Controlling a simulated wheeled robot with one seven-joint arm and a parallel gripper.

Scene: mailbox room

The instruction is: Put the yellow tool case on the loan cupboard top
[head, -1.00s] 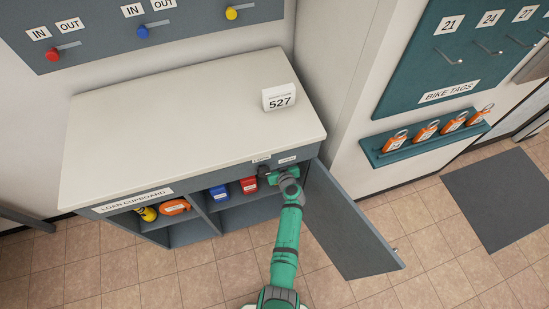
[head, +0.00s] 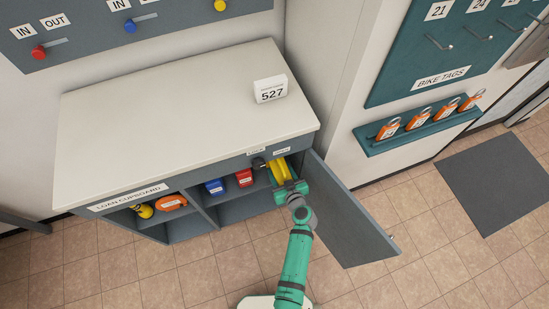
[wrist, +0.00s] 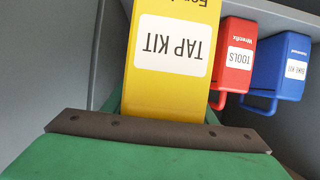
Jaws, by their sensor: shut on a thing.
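The yellow tool case (head: 283,170) is at the right end of the loan cupboard's open compartment, partly hidden by my gripper. In the wrist view the case (wrist: 172,85) fills the middle and bears a label reading TAP KIT, upside down. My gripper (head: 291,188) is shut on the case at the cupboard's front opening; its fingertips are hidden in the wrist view. The loan cupboard top (head: 180,105) is a pale flat surface above, mostly bare.
A white 527 sign (head: 271,89) stands at the top's right end. The grey cupboard door (head: 345,215) hangs open right of my arm. A red case (head: 244,178) and a blue case (head: 215,187) stand inside, left of the yellow one. Orange padlocks (head: 420,118) sit on the right wall's shelf.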

